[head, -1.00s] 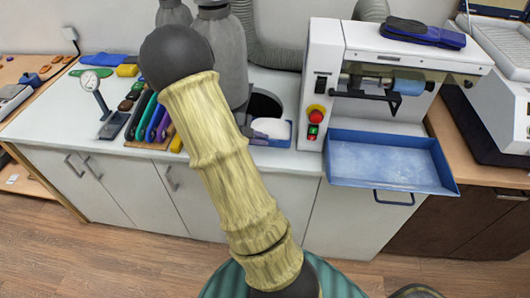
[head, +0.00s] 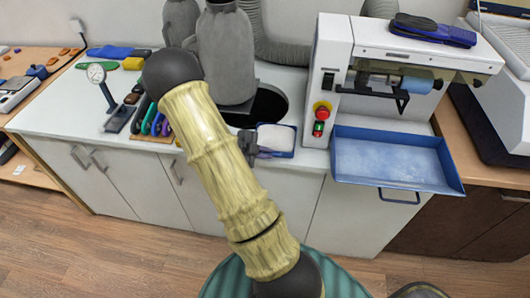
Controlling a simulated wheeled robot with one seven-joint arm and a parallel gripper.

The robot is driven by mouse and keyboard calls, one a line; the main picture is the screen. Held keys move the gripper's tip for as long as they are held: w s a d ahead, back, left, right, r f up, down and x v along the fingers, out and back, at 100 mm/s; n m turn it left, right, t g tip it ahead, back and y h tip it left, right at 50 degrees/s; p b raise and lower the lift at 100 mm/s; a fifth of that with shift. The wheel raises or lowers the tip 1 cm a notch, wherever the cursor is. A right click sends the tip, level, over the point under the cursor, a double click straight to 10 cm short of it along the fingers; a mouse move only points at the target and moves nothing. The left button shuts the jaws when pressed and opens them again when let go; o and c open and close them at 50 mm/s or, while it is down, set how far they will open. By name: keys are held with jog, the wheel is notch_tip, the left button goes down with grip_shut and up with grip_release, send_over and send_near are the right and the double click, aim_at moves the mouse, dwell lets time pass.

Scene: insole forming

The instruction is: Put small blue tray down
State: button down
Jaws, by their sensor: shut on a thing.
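The small blue tray (head: 283,154) shows in the head view at the front of the white counter, left of the grinding machine. It looks level and holds something white. My gripper (head: 259,150) is at the tray's left front side and is shut on it. The fingers are small and dark, partly hidden by my arm. I cannot tell whether the tray's underside touches the counter.
A dark round opening (head: 268,104) lies just behind the small tray. The white machine (head: 330,65) stands to the right, with a large blue tray (head: 395,178) jutting out in front. Coloured-handled tools (head: 155,122) and a dial gauge (head: 98,75) stand to the left.

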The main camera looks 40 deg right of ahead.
jog(key=c, duration=1.6)
grip_release()
jog(key=shift+o, duration=0.2)
jog(key=shift+r, duration=0.1)
jog(key=v, duration=1.2)
jog(key=shift+s, duration=0.1)
